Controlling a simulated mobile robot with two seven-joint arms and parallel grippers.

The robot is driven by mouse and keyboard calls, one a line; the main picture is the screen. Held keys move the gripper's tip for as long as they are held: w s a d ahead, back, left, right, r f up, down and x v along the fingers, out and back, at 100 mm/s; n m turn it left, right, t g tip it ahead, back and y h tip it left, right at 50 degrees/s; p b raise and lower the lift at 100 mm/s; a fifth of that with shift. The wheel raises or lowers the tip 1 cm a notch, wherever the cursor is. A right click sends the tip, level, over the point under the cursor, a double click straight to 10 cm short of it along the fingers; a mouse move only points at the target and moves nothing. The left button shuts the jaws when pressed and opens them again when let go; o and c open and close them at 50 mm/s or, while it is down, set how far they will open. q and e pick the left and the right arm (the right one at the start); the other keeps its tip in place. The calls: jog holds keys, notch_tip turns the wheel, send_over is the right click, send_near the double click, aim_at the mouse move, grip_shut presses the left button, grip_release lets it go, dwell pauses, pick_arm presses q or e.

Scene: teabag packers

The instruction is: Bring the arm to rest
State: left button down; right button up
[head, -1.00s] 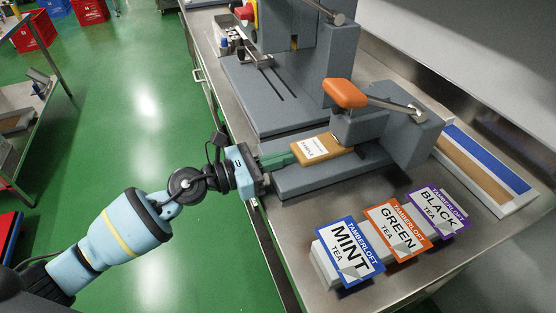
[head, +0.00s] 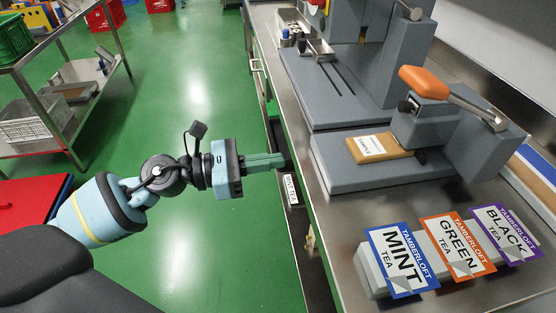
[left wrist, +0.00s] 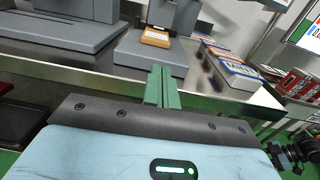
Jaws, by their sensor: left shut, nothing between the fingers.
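My left gripper (head: 280,160) is shut and empty. Its green fingers lie together just off the left edge of the steel bench, above the green floor. In the left wrist view the closed fingers (left wrist: 163,88) point at the bench. A tan pouch with a white label (head: 373,147) lies flat on the base of the grey press (head: 340,176), apart from the fingers. The pouch also shows in the left wrist view (left wrist: 155,38).
Mint, green and black tea cards (head: 402,258) stand on a grey holder on the bench (head: 345,230). The press has an orange-knobbed lever (head: 425,82). A steel shelf cart (head: 88,105) stands at the left. Open green floor lies between.

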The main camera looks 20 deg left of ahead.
pick_arm(q)
jog(key=shift+f, duration=0.1)
pick_arm(e)
jog(key=shift+s, duration=0.1)
